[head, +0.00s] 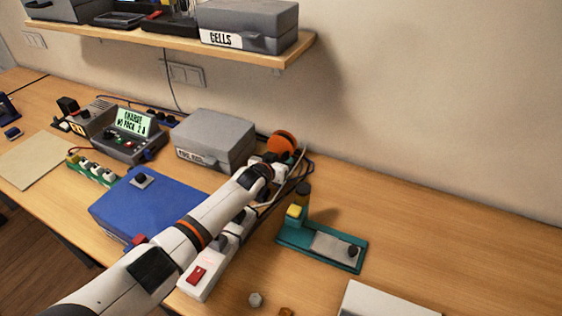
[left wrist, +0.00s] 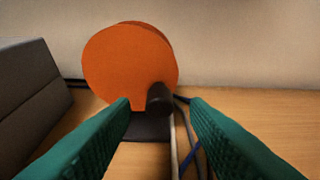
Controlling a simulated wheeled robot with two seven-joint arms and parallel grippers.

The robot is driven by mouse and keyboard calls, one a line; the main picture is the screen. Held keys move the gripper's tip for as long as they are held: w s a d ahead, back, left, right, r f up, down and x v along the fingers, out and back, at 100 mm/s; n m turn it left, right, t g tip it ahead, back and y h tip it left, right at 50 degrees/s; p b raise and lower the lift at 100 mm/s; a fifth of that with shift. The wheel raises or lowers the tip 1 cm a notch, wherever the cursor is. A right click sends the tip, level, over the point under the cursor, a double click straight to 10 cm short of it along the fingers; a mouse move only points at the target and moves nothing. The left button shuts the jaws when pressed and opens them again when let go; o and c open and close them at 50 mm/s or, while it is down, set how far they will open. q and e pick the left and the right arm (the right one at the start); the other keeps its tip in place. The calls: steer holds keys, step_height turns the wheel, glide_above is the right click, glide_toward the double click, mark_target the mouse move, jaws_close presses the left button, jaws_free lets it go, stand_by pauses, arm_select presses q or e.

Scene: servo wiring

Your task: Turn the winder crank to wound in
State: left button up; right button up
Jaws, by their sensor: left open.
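The winder is an orange disc (left wrist: 122,62) standing upright on a dark base (left wrist: 150,127). Its crank has a black knob (left wrist: 160,97) at the lower right of the disc's face. In the head view the orange winder (head: 282,142) stands at the back of the bench, partly hidden by my left arm. My left gripper (left wrist: 160,103) is open, with its two green fingers on either side of the black knob. I cannot tell whether either finger touches it. In the head view the gripper's fingers are hard to make out. My right gripper is not in view.
A grey case (head: 215,138) stands left of the winder. A white power strip (head: 200,278) lies under my left arm. A green fixture (head: 292,238) stands to the right. Cables run beside the winder. The bench at the back right is clear; a shelf (head: 200,48) hangs above.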

arm_select(q)
steer(key=shift+w+d+f, duration=0.1)
steer(key=shift+w+d, duration=0.05)
steer(key=shift+w, duration=0.15)
jaws_close()
steer(key=shift+f+m+t+y+b, duration=0.4)
steer(key=shift+f+m+y+b, duration=0.15)
steer(key=shift+m+b, duration=0.3)
steer(key=shift+f+m+y+b, duration=0.3)
steer(key=shift+m+y+b, duration=0.15)
steer(key=shift+m+b, duration=0.45)
steer(key=shift+w+a+m+t+y+b, duration=0.15)
steer(key=shift+m+t+y+b, duration=0.45)
steer(key=shift+b, duration=0.6)
